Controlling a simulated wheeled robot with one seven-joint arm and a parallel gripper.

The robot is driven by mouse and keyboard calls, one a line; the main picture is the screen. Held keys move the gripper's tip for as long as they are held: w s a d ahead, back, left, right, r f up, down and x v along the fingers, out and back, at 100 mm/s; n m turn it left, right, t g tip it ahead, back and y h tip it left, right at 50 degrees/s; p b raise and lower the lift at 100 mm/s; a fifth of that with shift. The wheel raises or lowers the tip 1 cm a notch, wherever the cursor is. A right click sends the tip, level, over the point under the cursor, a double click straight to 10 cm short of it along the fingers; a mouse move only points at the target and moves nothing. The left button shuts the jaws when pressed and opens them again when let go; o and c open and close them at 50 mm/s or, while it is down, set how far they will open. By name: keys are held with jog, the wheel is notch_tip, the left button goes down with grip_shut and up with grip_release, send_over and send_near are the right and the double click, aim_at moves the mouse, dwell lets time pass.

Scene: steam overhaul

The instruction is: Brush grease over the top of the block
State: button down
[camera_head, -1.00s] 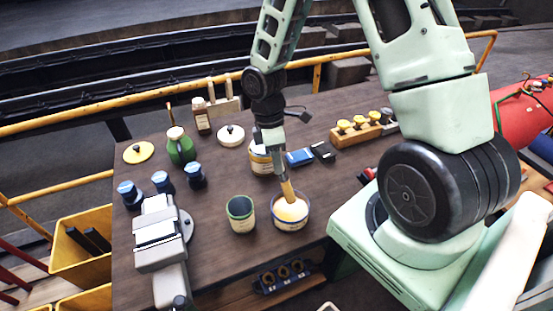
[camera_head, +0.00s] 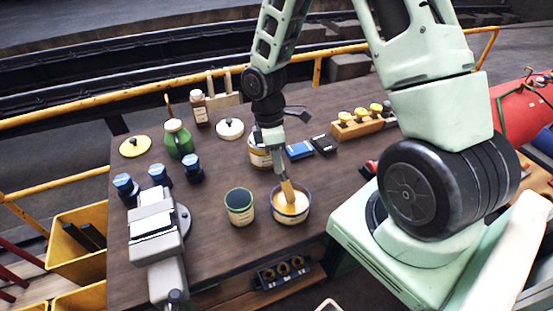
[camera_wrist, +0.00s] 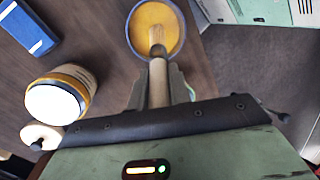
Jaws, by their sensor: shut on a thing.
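My gripper (camera_head: 276,152) is shut on the wooden handle of a brush (camera_wrist: 157,85), which also shows in the head view (camera_head: 287,190). The brush points down into an open tub of yellow grease (camera_head: 291,214), and its bristles are inside the rim. The same tub shows at the top of the wrist view (camera_wrist: 174,44). How deep the bristles sit is hard to tell. A pale flat-topped block (camera_head: 153,222) sits in a grey vise (camera_head: 160,250) at the table's left front, well left of my gripper.
A green-rimmed cup (camera_head: 240,212) stands just left of the tub, between it and the vise. Several blue-capped jars (camera_head: 158,177), a green jug (camera_head: 178,142) and a blue box (camera_head: 300,150) stand further back. The table between cup and vise is clear.

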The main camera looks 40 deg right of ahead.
jog(key=shift+f, duration=0.65)
dwell(1.5)
notch_tip(320, 180, up, 7)
jog(key=p, duration=0.6)
jog(key=shift+r, duration=0.15)
dwell(0.9)
